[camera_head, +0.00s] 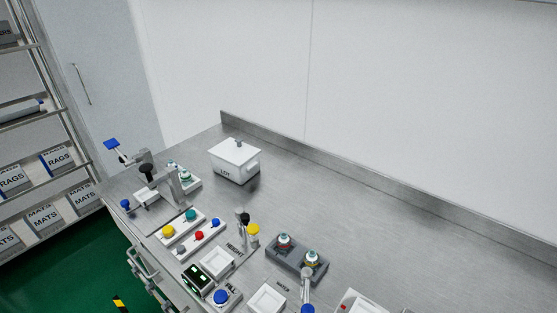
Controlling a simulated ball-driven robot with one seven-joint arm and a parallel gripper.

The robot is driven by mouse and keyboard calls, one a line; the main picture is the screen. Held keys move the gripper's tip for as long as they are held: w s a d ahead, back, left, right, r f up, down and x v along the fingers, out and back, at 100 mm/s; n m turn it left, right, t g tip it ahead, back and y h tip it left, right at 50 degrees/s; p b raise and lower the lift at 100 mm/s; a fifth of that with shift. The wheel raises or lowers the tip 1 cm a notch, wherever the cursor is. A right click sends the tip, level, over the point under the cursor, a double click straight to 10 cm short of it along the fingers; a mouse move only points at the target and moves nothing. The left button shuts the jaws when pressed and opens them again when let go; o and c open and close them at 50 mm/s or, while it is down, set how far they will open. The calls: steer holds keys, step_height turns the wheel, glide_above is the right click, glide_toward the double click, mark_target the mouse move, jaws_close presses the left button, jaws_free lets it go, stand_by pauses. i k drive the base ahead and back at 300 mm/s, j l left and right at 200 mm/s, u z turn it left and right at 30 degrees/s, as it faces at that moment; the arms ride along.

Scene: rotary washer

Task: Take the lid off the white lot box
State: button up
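The white lot box (233,173) stands on the steel bench near its back left, with "LOT" printed on its front. Its white lid (235,152) sits on top, with a small grey knob (239,142) standing up from it. A small protruding part shows on the box's right side. My gripper is not in view.
A bench device (148,172) with a dark knob and blue handles stands left of the box. Coloured knobs (191,215), white trays (217,262) and a dark block (296,258) holding two vials lie in front. Bench space right of the box is clear up to the back ledge (350,172).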

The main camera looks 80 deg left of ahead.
mark_target(234, 151)
steer(key=k+u, duration=0.2)
steer(key=u, duration=1.15)
steer(key=l+u, duration=0.4)
steer(key=k+l+u, duration=0.1)
steer(key=u, duration=0.25)
steer(key=k+l+u, duration=0.1)
steer(key=l+u, duration=0.3)
steer(key=i+j, duration=0.1)
steer(key=j, duration=0.3)
steer(key=i+j, duration=0.1)
steer(key=j, duration=0.3)
